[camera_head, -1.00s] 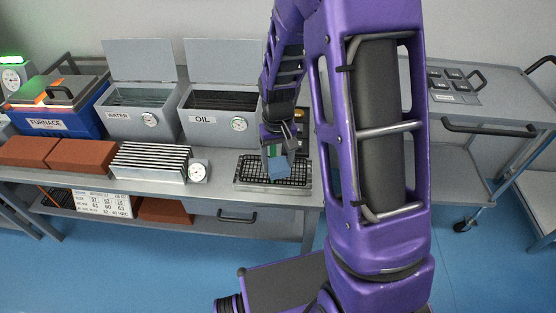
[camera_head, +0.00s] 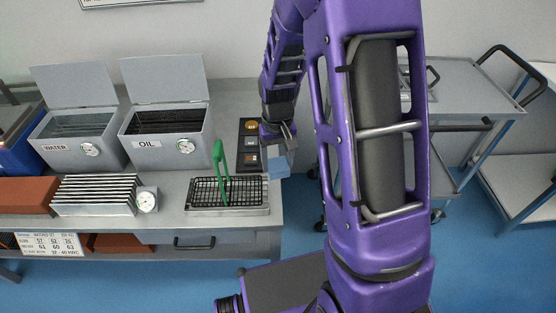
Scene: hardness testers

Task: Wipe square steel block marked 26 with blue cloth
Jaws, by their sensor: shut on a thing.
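My gripper (camera_head: 278,143) is shut on the blue cloth (camera_head: 279,168), which hangs from the fingers near the right end of the bench. I cannot tell its exact height above or beyond the bench edge. I cannot make out a square steel block marked 26. A grey plate on the trolley at the right (camera_head: 458,75) is mostly hidden behind my arm, and no marking on it can be read.
A mesh drying tray (camera_head: 262,208) with green-handled tongs (camera_head: 220,165) stands left of my gripper. A black compartment tray (camera_head: 241,165) lies behind it. OIL (camera_head: 165,152) and WATER (camera_head: 68,157) tanks stand further left. Blue floor separates bench and trolley.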

